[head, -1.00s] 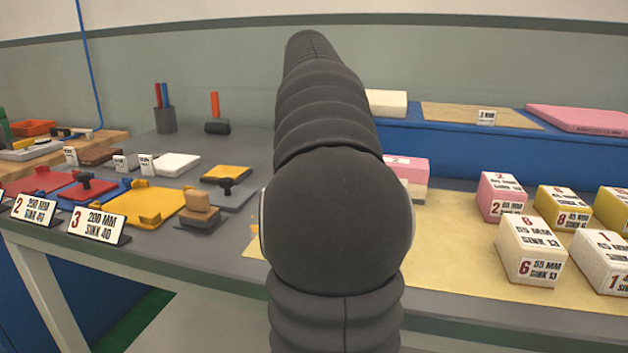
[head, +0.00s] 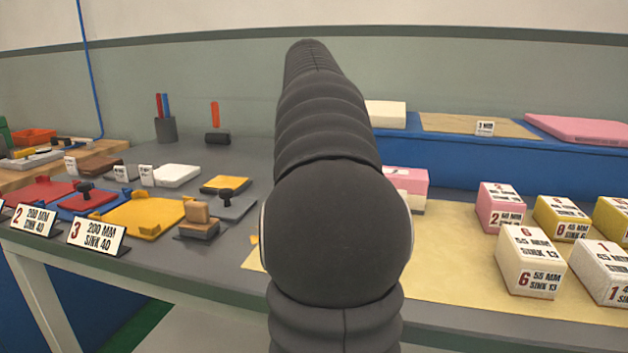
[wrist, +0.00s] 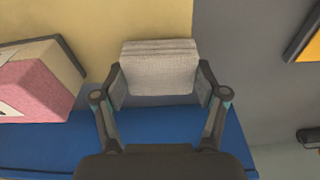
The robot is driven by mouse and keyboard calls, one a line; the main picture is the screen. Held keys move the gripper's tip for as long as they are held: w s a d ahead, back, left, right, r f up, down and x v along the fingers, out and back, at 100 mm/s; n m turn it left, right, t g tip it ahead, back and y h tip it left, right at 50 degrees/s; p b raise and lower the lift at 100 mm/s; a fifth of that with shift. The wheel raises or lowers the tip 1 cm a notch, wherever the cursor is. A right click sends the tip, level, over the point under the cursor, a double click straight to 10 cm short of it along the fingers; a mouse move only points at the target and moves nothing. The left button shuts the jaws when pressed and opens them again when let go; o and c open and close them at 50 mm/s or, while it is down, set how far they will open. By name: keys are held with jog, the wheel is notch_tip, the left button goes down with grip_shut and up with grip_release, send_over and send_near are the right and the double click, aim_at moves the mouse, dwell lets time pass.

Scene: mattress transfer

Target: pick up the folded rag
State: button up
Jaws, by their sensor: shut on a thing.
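The folded rag (wrist: 158,70) is a light grey-beige woven cloth in the wrist view, at the upper middle. My gripper (wrist: 160,88) is shut on it, with one finger against each side of the rag. Behind the rag lie the yellow mat and, lower in the picture, a blue surface. I cannot tell how high the rag is above the mat. In the head view my own arm hides the gripper and the rag.
A pink and white block (wrist: 38,85) stands left of the gripper in the wrist view. In the head view, labelled blocks (head: 530,262) stand on the yellow mat (head: 455,250) at right. A blue raised shelf (head: 450,154) runs behind. Flat coloured plates (head: 145,214) lie at left.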

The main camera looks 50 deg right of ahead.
jog(key=r, duration=0.2)
jog(key=s+r+p, duration=0.1)
jog(key=r, duration=0.1)
jog(key=shift+d, duration=0.35)
jog(key=s+d+r, duration=0.1)
jog(key=s+r, duration=0.1)
jog(key=s, duration=0.1)
jog(key=s+d+r, duration=0.2)
jog(key=s, duration=0.1)
jog(key=s+d+r+p, duration=0.1)
jog(key=s+r, duration=0.1)
jog(key=s, duration=0.1)
jog(key=shift+s+d+r, duration=0.1)
jog(key=shift+s+d, duration=0.05)
jog(key=shift+d, duration=0.25)
jog(key=shift+o, duration=0.4)
jog(key=shift+c, duration=0.8)
